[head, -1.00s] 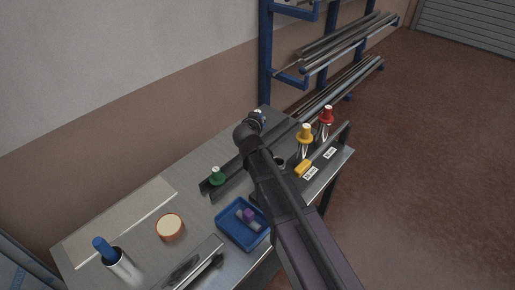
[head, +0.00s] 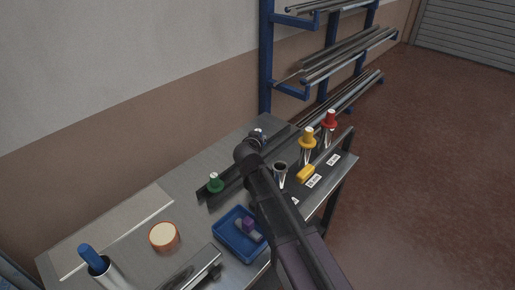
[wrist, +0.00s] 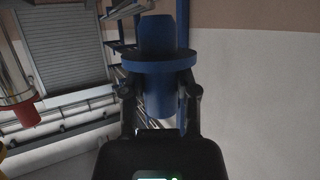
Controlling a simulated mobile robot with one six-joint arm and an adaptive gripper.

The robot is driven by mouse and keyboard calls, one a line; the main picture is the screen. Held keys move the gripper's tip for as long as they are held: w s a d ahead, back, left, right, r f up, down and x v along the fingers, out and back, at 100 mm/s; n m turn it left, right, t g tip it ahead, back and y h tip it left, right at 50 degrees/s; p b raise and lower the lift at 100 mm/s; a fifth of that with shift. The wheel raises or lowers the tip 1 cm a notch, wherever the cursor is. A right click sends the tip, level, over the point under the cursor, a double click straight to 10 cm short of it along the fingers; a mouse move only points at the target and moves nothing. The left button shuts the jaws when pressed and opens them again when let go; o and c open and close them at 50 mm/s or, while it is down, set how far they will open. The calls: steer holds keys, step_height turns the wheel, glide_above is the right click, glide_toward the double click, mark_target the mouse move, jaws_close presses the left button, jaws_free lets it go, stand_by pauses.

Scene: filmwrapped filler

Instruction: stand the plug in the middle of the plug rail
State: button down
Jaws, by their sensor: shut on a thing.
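A blue plug (wrist: 160,70) with a wide collar fills the middle of the wrist view. My gripper (wrist: 160,92) is shut on it just beside the collar. That view looks upside down. My arm covers the middle of the rail.
A yellow block (head: 306,174) lies in front.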

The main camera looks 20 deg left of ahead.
steer(key=shift+f, duration=0.1)
steer(key=shift+f+b, duration=1.8)
steer(key=shift+b, duration=0.1)
steer(key=shift+f+b, duration=0.6)
steer(key=shift+c, duration=1.9)
jaws_free()
steer(key=shift+r, duration=0.2)
steer(key=shift+r+p, duration=0.65)
steer(key=shift+p, duration=0.2)
steer(key=p+v, duration=0.4)
steer(key=v, duration=0.8)
steer(key=shift+f, duration=0.2)
